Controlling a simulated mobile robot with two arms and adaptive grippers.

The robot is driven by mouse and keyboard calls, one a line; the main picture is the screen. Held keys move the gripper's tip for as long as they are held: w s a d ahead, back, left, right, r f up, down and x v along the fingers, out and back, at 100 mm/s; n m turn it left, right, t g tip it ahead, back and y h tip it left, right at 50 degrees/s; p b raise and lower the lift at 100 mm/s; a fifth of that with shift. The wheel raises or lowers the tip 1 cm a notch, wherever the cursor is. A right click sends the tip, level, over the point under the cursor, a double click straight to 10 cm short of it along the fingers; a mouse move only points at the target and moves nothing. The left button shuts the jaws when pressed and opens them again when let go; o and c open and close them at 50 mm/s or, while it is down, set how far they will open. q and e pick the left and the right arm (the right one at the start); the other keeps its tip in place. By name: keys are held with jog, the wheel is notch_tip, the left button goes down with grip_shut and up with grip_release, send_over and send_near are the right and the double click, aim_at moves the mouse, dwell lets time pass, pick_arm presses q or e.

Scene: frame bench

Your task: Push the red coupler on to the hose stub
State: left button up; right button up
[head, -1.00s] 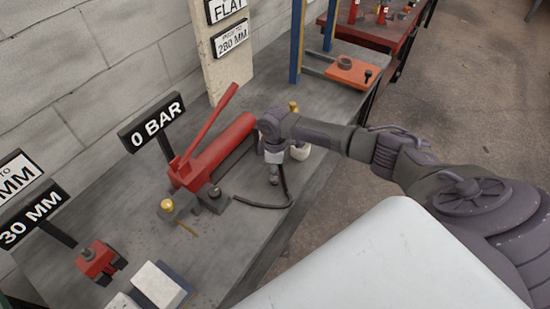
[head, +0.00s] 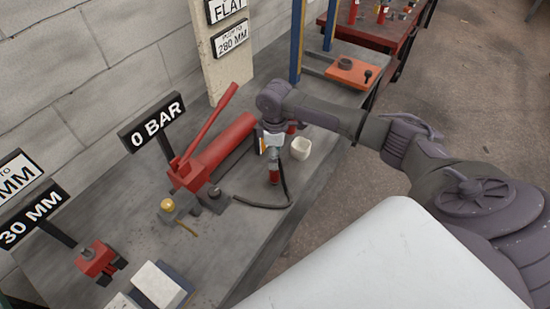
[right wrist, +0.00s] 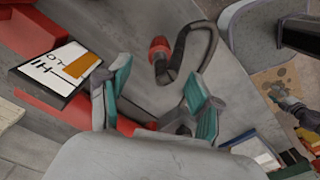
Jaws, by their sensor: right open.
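The red coupler (head: 274,176) stands upright on the bench just below my right gripper (head: 272,152). It also shows in the right wrist view (right wrist: 159,47), at the end of the dark hose (right wrist: 197,28). The hose stub itself is hidden, and I cannot tell how far the coupler is down on it. In the right wrist view, my right gripper (right wrist: 158,80) has its teal fingers spread wide with nothing between them. The coupler lies beyond the fingertips, apart from them.
The red pump (head: 215,151) lies left of the coupler, with the 0 BAR sign (head: 152,122) beside it. A white cup (head: 301,148) stands close on the right. The hose (head: 262,205) curves over the grey bench (head: 235,248).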

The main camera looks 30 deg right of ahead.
jog(key=shift+r, duration=2.2)
